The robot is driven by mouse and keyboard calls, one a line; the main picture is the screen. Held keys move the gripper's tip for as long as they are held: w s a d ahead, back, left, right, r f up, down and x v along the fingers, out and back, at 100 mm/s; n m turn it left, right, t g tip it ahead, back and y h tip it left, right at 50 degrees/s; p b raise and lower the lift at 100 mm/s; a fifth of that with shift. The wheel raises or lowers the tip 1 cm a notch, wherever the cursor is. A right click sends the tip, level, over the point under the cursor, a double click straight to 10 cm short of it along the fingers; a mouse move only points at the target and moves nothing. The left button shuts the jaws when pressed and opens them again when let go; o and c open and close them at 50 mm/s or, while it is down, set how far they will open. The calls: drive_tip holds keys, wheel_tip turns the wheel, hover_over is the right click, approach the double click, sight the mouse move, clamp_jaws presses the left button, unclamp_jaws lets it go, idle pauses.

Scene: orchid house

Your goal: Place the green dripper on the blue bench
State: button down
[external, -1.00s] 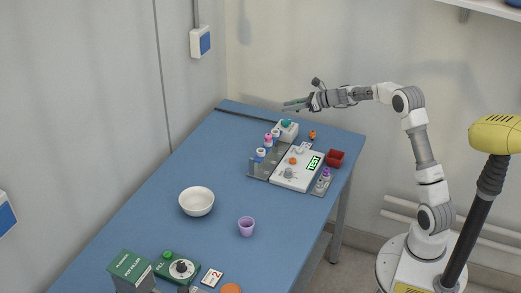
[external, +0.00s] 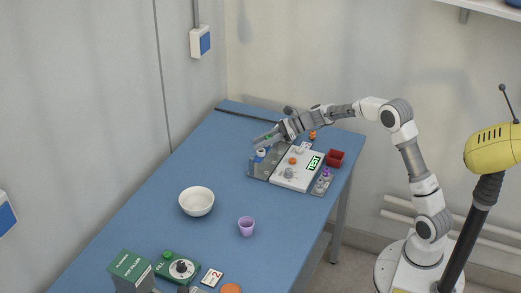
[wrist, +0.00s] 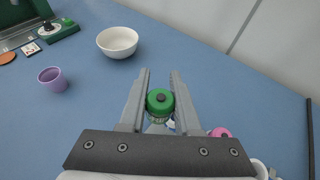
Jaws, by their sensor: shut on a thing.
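The green dripper (wrist: 160,101) is between the two fingers of my gripper (wrist: 159,88), seen from its green cap with a dark tip in the wrist view. My gripper (external: 261,140) is shut on it; in the external view only a small green spot of the dripper (external: 267,137) shows between the fingers. The blue bench (external: 215,150) lies below, and my gripper is over its far part, near the grey rack. The gap between the dripper and the bench cannot be told exactly.
A white bowl (external: 196,202) and a purple cup (external: 247,227) stand mid-bench. A white TEST device (external: 297,169), a red box (external: 335,158) and a grey rack (external: 257,167) with small bottles are close to my gripper. Bare bench lies left of the rack.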

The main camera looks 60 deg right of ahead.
drive_tip(key=s+a+f+n+g+y+b, duration=0.1)
drive_tip(key=a+f+n+g+y+b, duration=0.2)
drive_tip(key=a, duration=1.3)
drive_tip(key=b, duration=0.3)
hover_over(223, 221)
drive_tip(key=shift+n, duration=0.3)
wheel_tip(223, 221, down, 8)
drive_tip(key=shift+w+r, duration=0.1)
drive_tip(key=shift+r, duration=0.1)
drive_tip(key=shift+f+b, duration=0.85)
drive_tip(key=shift+f, duration=1.1)
drive_tip(key=shift+f, duration=0.1)
drive_tip(key=c, duration=0.6)
unclamp_jaws()
